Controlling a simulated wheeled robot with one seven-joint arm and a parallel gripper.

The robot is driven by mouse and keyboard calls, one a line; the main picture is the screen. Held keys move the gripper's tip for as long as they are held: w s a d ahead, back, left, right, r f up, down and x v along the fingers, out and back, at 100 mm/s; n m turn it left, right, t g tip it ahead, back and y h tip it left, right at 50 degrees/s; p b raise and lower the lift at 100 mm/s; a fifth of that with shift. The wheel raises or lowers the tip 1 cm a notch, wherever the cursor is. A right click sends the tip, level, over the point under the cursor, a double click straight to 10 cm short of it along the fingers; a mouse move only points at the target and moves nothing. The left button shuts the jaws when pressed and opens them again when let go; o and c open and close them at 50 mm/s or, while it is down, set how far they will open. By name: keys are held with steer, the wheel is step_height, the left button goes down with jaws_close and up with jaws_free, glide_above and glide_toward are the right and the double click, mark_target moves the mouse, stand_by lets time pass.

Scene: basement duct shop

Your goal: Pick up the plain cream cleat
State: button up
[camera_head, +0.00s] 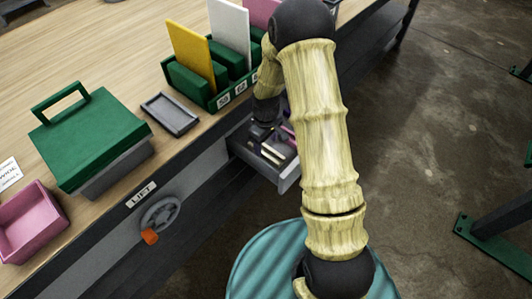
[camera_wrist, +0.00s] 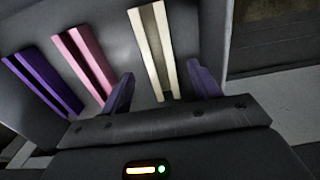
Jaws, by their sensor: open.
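The cream cleat (camera_wrist: 143,42) lies in a grey drawer, a long strip with a dark groove down its middle. In the wrist view my gripper (camera_wrist: 163,86) is open, and its two purple fingers stand on either side of the cleat's near end, apart from it. I cannot tell how far above it they are. In the head view the cream cleat (camera_head: 271,154) shows small in the open drawer, and my arm hides part of the drawer.
A pink cleat (camera_wrist: 73,50) and a purple cleat (camera_wrist: 32,75) lie to the left in the drawer (camera_head: 287,179). On the bench stand a green lidded box (camera_head: 88,138), a grey tray (camera_head: 169,114), a pink bin (camera_head: 32,222) and a green rack (camera_head: 221,99). A handwheel (camera_head: 160,214) sticks out from the bench front.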

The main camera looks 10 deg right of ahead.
mark_target(266, 148)
step_height(266, 148, down, 3)
steer(key=shift+s+f, duration=0.1)
steer(key=shift+f, duration=0.05)
stand_by(0.4)
steer(key=c, duration=1.1)
steer(key=shift+r, duration=0.2)
step_height(266, 148, up, 10)
steer(key=shift+f+p, duration=0.1)
steer(key=shift+p, duration=0.45)
